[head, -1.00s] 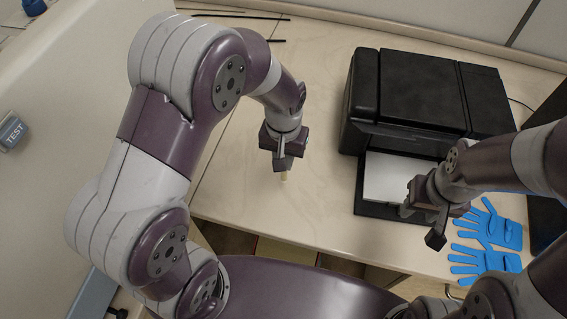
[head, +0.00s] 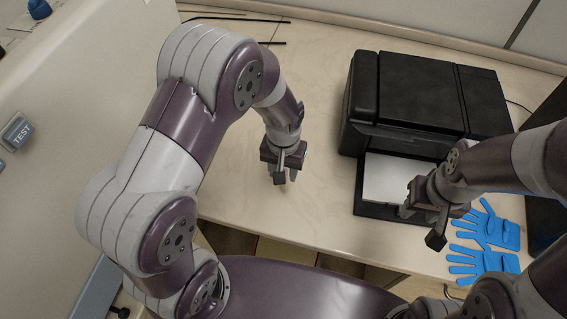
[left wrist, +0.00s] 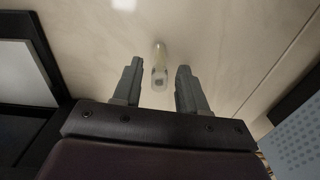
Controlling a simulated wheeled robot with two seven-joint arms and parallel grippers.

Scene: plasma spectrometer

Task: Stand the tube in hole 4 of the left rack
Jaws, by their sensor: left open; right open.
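A clear, slim tube (left wrist: 160,66) shows in the left wrist view, between and just beyond my left gripper's fingers, with a gap on each side. I cannot tell whether it stands or lies on the table. My left gripper (head: 286,176) is open over the bare middle of the table; its spread fingers also show in the left wrist view (left wrist: 160,80). The tube cannot be made out in the head view. My right gripper (head: 421,224) is open and empty at the printer's front tray.
A black printer (head: 420,85) with a white sheet (head: 388,178) stands right of my left gripper. Blue gloves (head: 487,262) lie at the right front. Thin dark rods (head: 235,16) lie at the back. A pale housing with a TEST button (head: 16,132) is at the left.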

